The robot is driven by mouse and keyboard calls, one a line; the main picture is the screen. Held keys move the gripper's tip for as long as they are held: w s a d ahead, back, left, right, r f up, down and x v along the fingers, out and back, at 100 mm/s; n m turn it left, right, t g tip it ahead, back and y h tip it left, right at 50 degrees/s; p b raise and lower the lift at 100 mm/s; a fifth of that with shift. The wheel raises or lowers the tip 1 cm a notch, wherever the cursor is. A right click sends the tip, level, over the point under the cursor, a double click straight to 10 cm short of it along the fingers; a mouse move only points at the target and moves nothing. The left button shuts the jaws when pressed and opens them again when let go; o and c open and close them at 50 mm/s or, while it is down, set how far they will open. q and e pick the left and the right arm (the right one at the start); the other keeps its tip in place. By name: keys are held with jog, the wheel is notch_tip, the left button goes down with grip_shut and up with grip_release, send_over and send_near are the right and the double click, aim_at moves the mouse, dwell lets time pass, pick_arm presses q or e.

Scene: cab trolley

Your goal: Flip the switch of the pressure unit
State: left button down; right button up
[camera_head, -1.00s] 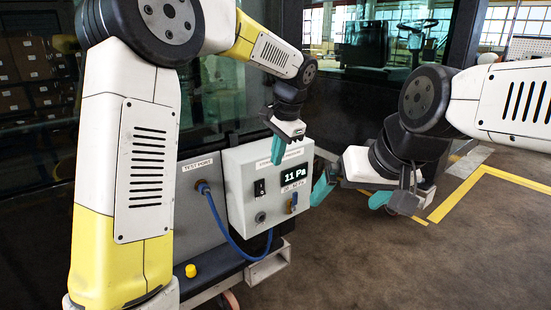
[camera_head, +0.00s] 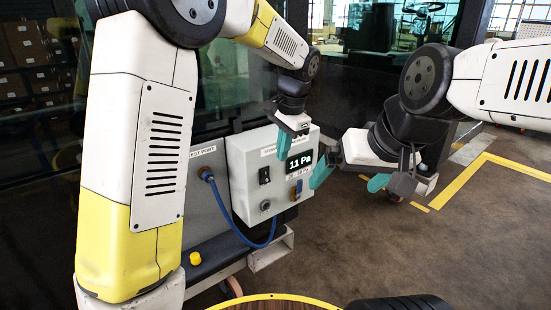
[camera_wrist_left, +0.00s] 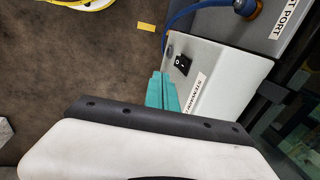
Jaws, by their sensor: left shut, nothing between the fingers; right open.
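The pressure unit (camera_head: 240,190) is a light grey box with a display (camera_head: 299,165) reading 11 Pa. Its black rocker switch (camera_head: 264,175) sits left of the display, and also shows in the left wrist view (camera_wrist_left: 183,65). My left gripper (camera_head: 283,154) is shut and empty, its teal fingers near the unit's upper front, above and right of the switch. In the left wrist view its fingers (camera_wrist_left: 161,80) lie together beside the unit, apart from the switch. My right gripper (camera_head: 345,184) is open and empty, right of the unit.
A blue hose (camera_head: 225,222) runs from the test port (camera_head: 206,174) to the unit's underside. A yellow cap (camera_head: 195,258) sits on the trolley's lower ledge (camera_head: 213,257). Dark glass stands behind. Brown floor with yellow lines (camera_head: 461,186) is open at right.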

pick_arm(q)
send_near(268, 180)
notch_tip(268, 180, down, 5)
jog(key=s+d, duration=0.2)
jog(key=s, duration=0.1)
jog(key=w+a, duration=0.1)
jog(key=w+a+f, duration=0.1)
jog(key=shift+w+f, duration=0.2)
jog(key=shift+w, duration=0.15)
jog(key=shift+w+a+f, duration=0.1)
jog(key=shift+w+a, duration=0.1)
jog(key=shift+w, duration=0.1)
jog(key=shift+w+a+f+t+y, duration=0.1)
jog(key=shift+f+t+y, duration=0.1)
jog(key=shift+t+y, duration=0.1)
jog(key=shift+r, duration=0.85)
